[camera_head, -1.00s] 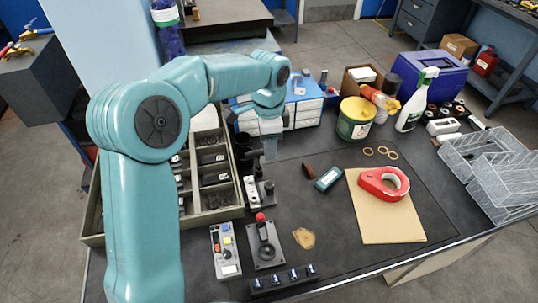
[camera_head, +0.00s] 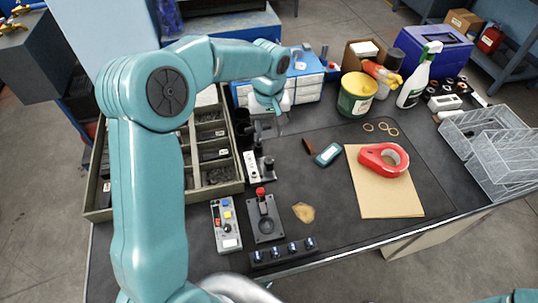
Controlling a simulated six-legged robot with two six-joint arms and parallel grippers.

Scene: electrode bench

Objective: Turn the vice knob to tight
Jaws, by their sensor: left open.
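My left gripper (camera_head: 268,126) is open and points down over the back left of the dark bench mat. It is small in this view, and I see nothing between its fingers. Just below it in the picture stands a small light panel with a dark upright knob (camera_head: 268,164). Nearer the front is a grey plate with a red-topped lever (camera_head: 261,193). A dark strip with several small knobs (camera_head: 292,248) lies at the front edge. I cannot tell which knob belongs to the vice. My right gripper is out of view.
A sectioned parts tray (camera_head: 96,195) lies beside my left arm. A control box (camera_head: 226,238) stands in front of it. Red tape (camera_head: 366,158) lies on a brown pad (camera_head: 385,198). A green tub (camera_head: 345,103), spray bottle (camera_head: 413,85) and wire baskets (camera_head: 505,172) stand behind and right.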

